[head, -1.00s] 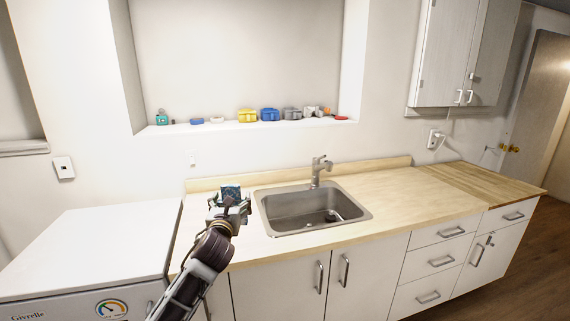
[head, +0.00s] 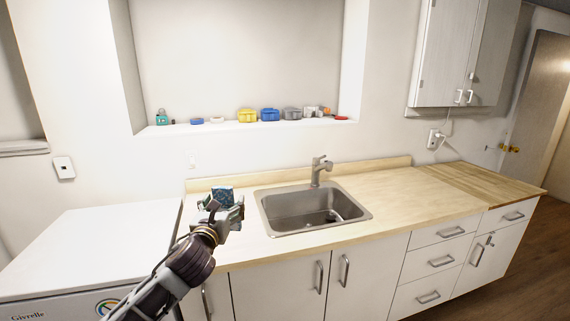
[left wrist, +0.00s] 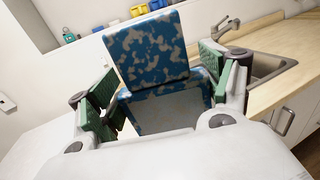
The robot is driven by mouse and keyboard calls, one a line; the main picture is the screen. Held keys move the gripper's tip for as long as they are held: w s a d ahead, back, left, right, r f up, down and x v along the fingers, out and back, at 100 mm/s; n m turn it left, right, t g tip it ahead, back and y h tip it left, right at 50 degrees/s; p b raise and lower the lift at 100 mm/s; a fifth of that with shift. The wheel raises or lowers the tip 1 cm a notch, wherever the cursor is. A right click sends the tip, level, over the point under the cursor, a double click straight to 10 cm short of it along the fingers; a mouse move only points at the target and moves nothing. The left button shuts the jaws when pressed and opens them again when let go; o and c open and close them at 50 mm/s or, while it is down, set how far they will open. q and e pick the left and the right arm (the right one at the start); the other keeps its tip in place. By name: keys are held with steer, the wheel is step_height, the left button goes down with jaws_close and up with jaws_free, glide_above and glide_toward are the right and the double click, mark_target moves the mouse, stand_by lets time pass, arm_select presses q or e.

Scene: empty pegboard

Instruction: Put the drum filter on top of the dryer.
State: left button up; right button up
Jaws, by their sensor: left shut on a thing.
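The drum filter, a blue and grey mottled piece (head: 222,193), is in my left gripper (head: 228,207), above the counter just left of the sink. In the left wrist view the blue piece (left wrist: 150,48) stands up between the green-padded fingers of my left gripper (left wrist: 160,95), with a frame-like lower part. The fingers are shut on it. The dryer, a white appliance (head: 105,235) with a round coloured dial, stands at the lower left, and its flat top is bare. The gripper is to the right of this top. My right gripper is not in view.
The wooden counter (head: 390,198) holds a sink (head: 310,208) with a faucet (head: 320,168) right of the gripper. Several small items, including a yellow box (head: 247,115) and a blue box (head: 270,115), line the wall ledge (head: 215,127).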

arm_select(q)
steer(key=shift+s+a+f, duration=0.25)
steer(key=shift+s+f, duration=0.3)
steer(key=shift+f, duration=0.1)
steer(key=s+a+f, duration=0.1)
steer(key=s+f, duration=0.3)
steer(key=f, duration=0.3)
steer(key=s+a+f, duration=0.1)
steer(key=s+f, duration=0.2)
steer(key=f, duration=0.5)
steer(key=s+a+f+y, duration=0.1)
steer(key=s+f, duration=0.3)
steer(key=f, duration=0.4)
steer(key=shift+s+a+f+n, duration=0.15)
steer(key=shift+s+a+n, duration=0.15)
steer(key=shift+s+a, duration=0.05)
stand_by(0.5)
